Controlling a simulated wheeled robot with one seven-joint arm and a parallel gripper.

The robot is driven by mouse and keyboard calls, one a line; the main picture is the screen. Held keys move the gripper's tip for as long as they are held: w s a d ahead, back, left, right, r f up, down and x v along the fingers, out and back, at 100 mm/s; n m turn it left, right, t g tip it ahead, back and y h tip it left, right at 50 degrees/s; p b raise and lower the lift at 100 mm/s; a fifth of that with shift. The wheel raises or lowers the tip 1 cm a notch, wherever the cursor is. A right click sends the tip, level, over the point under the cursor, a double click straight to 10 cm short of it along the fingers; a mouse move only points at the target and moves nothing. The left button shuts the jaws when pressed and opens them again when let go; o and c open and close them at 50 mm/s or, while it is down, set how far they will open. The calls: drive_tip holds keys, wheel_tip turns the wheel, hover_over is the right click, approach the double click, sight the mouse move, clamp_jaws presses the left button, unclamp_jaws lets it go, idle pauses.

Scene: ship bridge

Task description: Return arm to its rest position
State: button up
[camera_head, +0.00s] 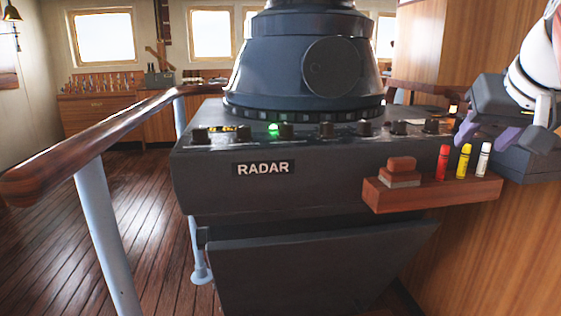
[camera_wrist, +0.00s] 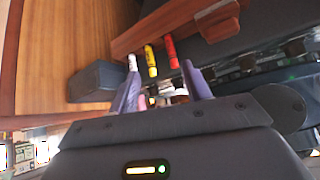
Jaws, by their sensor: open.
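My gripper (camera_head: 488,135) hangs at the right edge of the head view, at the end of my white arm, above and behind the small wooden shelf. Its two purple fingers are apart with nothing held between them. In the wrist view the gripper (camera_wrist: 162,80) shows the same spread fingers. Beyond them in that view are the white marker (camera_wrist: 132,63), yellow marker (camera_wrist: 150,62) and red marker (camera_wrist: 171,52). In the head view the red (camera_head: 443,163), yellow (camera_head: 463,161) and white (camera_head: 484,160) markers stand upright on the shelf (camera_head: 430,196).
The dark radar console (camera_head: 330,180) fills the middle, with knobs and a lit green lamp (camera_head: 273,129). A wooden eraser-like block (camera_head: 401,170) sits on the shelf. A handrail (camera_head: 110,130) runs along the left. A wooden wall (camera_head: 440,45) stands behind at right.

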drive_tip(key=s+a+f+n+g, duration=0.1)
drive_tip(key=s+a+f, duration=0.2)
drive_tip(key=a+f, duration=0.3)
drive_tip(key=s+a+f+n+y, duration=0.1)
drive_tip(key=s+a+f, duration=0.3)
drive_tip(key=f, duration=1.1)
drive_tip(key=s+a+f+n+g+y, duration=0.1)
drive_tip(key=s+a+f, duration=0.2)
drive_tip(key=a+f, duration=0.6)
wheel_tip(320, 180, down, 2)
drive_tip(key=shift+s+a+n+g, duration=0.2)
drive_tip(key=shift+n+g, duration=0.1)
drive_tip(key=shift+r, duration=0.1)
